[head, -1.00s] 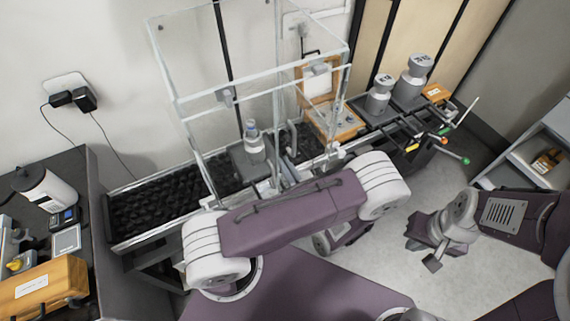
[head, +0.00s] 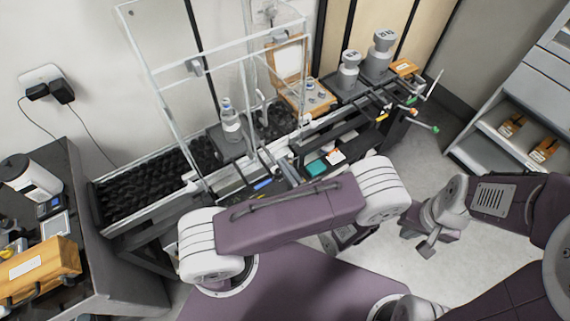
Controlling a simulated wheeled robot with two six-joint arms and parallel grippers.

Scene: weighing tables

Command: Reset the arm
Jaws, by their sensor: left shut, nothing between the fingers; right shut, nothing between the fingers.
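My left arm crosses the middle of the head view, with a purple link between white joints. My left gripper (head: 347,238) is partly hidden below that arm; it is shut and empty. My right arm comes in from the right edge. My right gripper (head: 426,246) points down over the pale floor, shut and empty. Both grippers are apart from the things on the tables.
A glass-walled case (head: 165,95) stands on the back table around a bottle (head: 231,122). Two metal weights (head: 349,70) and an open wooden box (head: 309,98) stand to its right. A side table at left holds a wooden case (head: 40,268). Shelves (head: 500,140) stand at right.

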